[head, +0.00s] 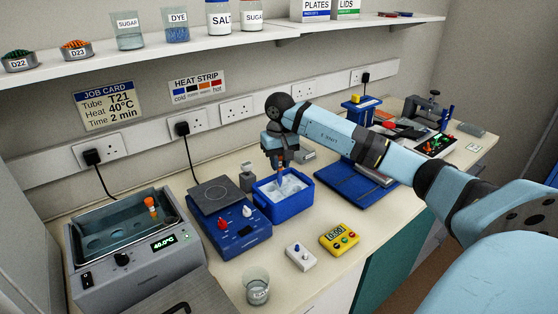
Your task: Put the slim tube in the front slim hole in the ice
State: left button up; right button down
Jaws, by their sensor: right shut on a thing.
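My right gripper (280,162) reaches in from the right and points down over the blue ice box (267,202). The tube looks about upright, over the back middle of the pale ice (284,191). I cannot tell whether its lower end is in a hole or just above the ice. The holes in the ice are too small to make out clearly. My left gripper is not in view.
A water bath (130,262) with an orange-capped tube (150,204) stands at left. A blue hotplate (232,232) is left of the ice box. A yellow timer (340,236), white switch box (300,256) and glass beaker (257,288) stand in front. A blue mat (345,188) lies at right.

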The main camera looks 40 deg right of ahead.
aim_at(279, 182)
jog(key=shift+a+f+b, duration=0.1)
jog(key=shift+f+b, duration=0.95)
jog(key=shift+f, duration=1.45)
jog(key=shift+f+b, duration=0.6)
jog(key=shift+f, duration=0.25)
jog(key=shift+f, duration=0.2)
jog(key=shift+f+b, duration=0.85)
jog(key=shift+f, duration=0.05)
